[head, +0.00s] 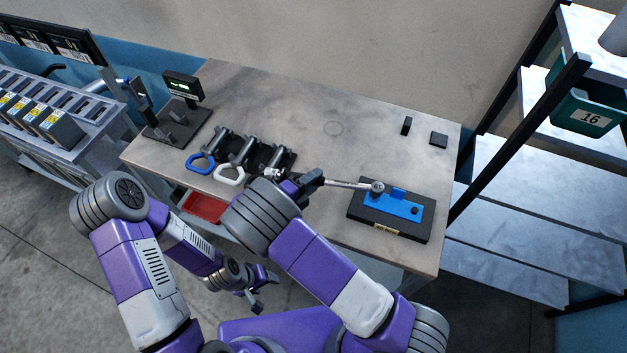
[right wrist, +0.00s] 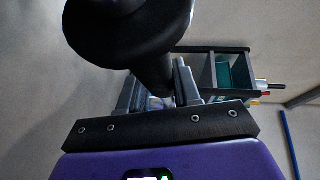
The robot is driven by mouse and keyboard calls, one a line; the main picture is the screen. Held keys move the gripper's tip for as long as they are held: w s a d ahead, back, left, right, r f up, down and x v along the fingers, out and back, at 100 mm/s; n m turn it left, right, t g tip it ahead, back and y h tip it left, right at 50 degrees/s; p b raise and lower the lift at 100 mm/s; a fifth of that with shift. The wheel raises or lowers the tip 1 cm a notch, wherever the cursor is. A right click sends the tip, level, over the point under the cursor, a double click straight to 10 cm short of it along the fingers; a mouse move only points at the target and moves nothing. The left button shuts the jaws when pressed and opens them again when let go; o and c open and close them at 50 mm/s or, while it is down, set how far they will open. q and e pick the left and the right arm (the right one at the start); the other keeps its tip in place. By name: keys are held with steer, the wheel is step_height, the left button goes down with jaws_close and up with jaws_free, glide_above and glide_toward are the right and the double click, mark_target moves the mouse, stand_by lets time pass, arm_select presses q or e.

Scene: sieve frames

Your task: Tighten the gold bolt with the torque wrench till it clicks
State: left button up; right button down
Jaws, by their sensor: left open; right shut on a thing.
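My right gripper (head: 311,181) is shut on the torque wrench (head: 345,184), a slim silver shaft with a dark handle. The wrench reaches right, and its round head (head: 378,187) sits over the left part of a blue block (head: 402,207) on a black base (head: 372,229). The gold bolt is not visible; whether it is under the head I cannot tell. In the right wrist view the dark handle (right wrist: 130,30) looms close, running down between the fingers (right wrist: 160,95). My left gripper (head: 258,292) is open and empty, low in front of the table.
A rack (head: 243,150) with a blue loop handle (head: 200,163) and a white one (head: 230,175) stands left of my right gripper. A small display (head: 182,86) stands at the back left. The table's back middle is clear.

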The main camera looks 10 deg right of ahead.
steer(key=shift+w+d+r+m+g+h, duration=0.1)
steer(key=shift+w+d+m+g+h, duration=0.15)
steer(key=shift+w+m+g+h, duration=0.25)
steer(key=shift+w+d, duration=0.1)
steer(key=shift+w, duration=0.1)
steer(key=shift+w+d+m+g+b, duration=0.3)
steer(key=shift+w+m+g, duration=0.1)
steer(key=shift+w+g, duration=0.15)
stand_by(0.4)
steer(key=shift+w+h, duration=0.2)
steer(key=shift+h, duration=0.1)
steer(key=shift+w+d+m+g+b, duration=0.35)
steer(key=shift+w+m+g, duration=0.15)
steer(key=shift+g, duration=0.15)
steer(key=shift+s+a, duration=0.1)
steer(key=shift+s, duration=0.05)
steer(key=shift+s+a+r+t+p, duration=0.15)
steer(key=shift+t+p, duration=0.15)
steer(key=shift+p, duration=0.2)
steer(key=shift+s+n, duration=0.2)
steer(key=shift+n, duration=0.2)
